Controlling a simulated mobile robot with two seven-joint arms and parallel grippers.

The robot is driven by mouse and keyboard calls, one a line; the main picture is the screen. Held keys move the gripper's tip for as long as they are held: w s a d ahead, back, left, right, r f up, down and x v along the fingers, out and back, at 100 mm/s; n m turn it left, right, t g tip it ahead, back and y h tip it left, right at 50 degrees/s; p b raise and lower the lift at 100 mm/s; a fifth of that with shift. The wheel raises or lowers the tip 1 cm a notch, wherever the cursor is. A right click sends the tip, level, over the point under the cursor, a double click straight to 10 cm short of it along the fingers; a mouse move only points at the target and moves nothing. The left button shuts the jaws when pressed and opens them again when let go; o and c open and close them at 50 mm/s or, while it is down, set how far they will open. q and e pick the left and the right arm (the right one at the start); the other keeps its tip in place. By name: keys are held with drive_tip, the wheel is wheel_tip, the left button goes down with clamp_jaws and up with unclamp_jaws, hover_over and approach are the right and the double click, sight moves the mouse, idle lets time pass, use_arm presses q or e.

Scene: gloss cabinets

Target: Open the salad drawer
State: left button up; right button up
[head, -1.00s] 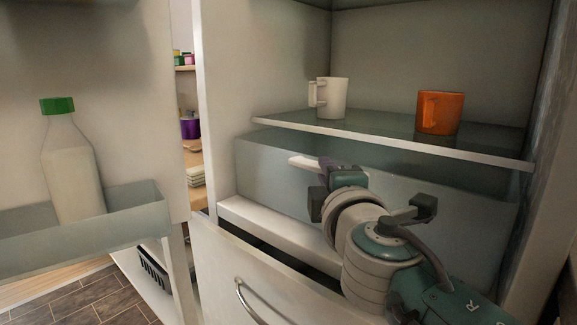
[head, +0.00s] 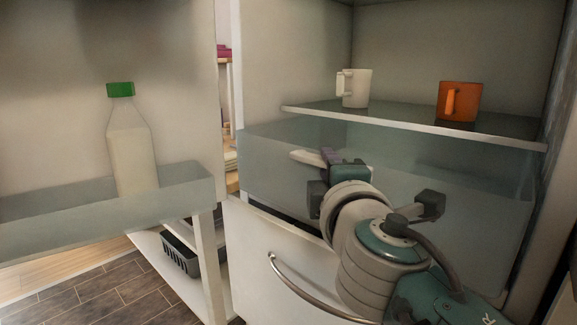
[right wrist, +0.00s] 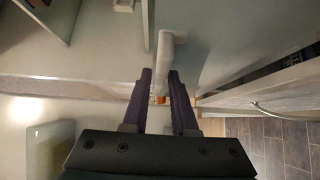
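The salad drawer (head: 262,165) is a translucent grey-blue bin below the glass shelf in the fridge. It stands partly out, its front ahead of the shelf edge. Its pale bar handle (head: 306,157) sticks out left of my right gripper (head: 330,158). My left gripper is not in view.
A white mug (head: 356,88) and an orange mug (head: 460,101) stand on the glass shelf (head: 400,128). The open fridge door at left carries a bottle with a green cap (head: 130,150) in its door bin (head: 190,185). A lower drawer with a curved metal handle (head: 300,290) is below my right arm.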

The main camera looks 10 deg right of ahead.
drive_tip(key=shift+o, duration=1.2)
drive_tip(key=shift+s, duration=0.1)
drive_tip(key=s+a+p, duration=0.1)
drive_tip(key=s, duration=0.8)
drive_tip(key=shift+s, duration=0.35)
drive_tip(key=shift+a, duration=0.1)
